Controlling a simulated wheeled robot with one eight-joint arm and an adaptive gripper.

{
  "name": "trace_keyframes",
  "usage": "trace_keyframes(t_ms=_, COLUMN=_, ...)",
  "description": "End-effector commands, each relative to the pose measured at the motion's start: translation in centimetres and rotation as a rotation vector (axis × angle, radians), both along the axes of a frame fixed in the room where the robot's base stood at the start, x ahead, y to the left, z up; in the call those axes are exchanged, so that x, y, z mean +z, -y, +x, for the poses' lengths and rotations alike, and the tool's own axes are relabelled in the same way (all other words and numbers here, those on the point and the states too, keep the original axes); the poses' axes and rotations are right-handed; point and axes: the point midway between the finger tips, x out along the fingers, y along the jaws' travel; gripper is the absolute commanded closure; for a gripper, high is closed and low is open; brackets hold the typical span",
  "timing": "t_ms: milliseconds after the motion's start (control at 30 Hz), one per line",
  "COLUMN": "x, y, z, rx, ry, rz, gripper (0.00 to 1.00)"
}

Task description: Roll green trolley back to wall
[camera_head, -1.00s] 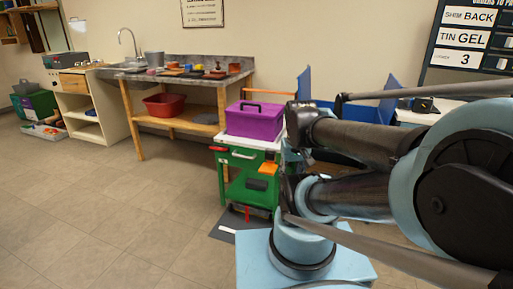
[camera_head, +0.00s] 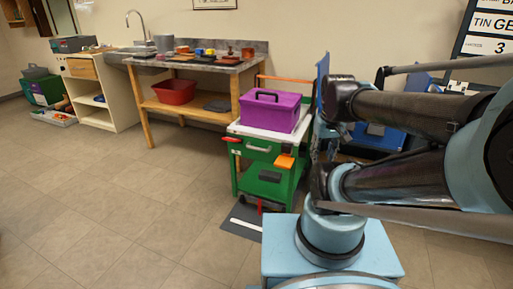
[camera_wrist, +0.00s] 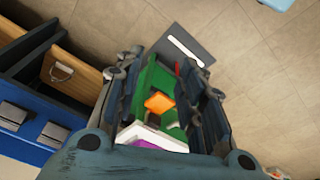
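The green trolley (camera_head: 262,180) stands upright on the floor, right of the wooden bench, with a white top and a purple toolbox (camera_head: 270,110) on it. An orange item (camera_head: 285,161) is on its front, and a red part hangs low, near the floor. In the wrist view the trolley (camera_wrist: 146,78) shows between the fingers of my gripper (camera_wrist: 163,62). The fingers are spread apart with nothing visibly held; I cannot tell whether they touch the trolley. In the head view my arm hides the gripper and covers the area right of the trolley.
A dark floor mat (camera_head: 240,221) with a white strip lies at the trolley's foot. The bench (camera_head: 148,115) holds a red basin (camera_head: 174,91). Blue cabinets with a wooden drawer (camera_wrist: 67,72) stand beside my gripper. The floor at left is clear.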

Motion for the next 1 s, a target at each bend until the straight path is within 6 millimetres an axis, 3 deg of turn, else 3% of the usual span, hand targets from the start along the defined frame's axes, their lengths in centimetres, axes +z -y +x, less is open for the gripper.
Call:
trace_keyframes(t_ms=200, x=2.8, y=-1.5, z=4.9, rx=0.151, ry=-0.008, rz=-0.035, gripper=0.64)
trace_keyframes(t_ms=500, x=4.8, y=-4.6, z=12.1, rx=0.357, ry=-0.020, rz=-0.082, gripper=0.64)
trace_keyframes(t_ms=767, x=5.1, y=-8.5, z=18.5, rx=0.535, ry=-0.028, rz=-0.123, gripper=0.64)
trace_keyframes(t_ms=1000, x=3.9, y=-12.8, z=24.2, rx=0.699, ry=-0.036, rz=-0.162, gripper=0.64)
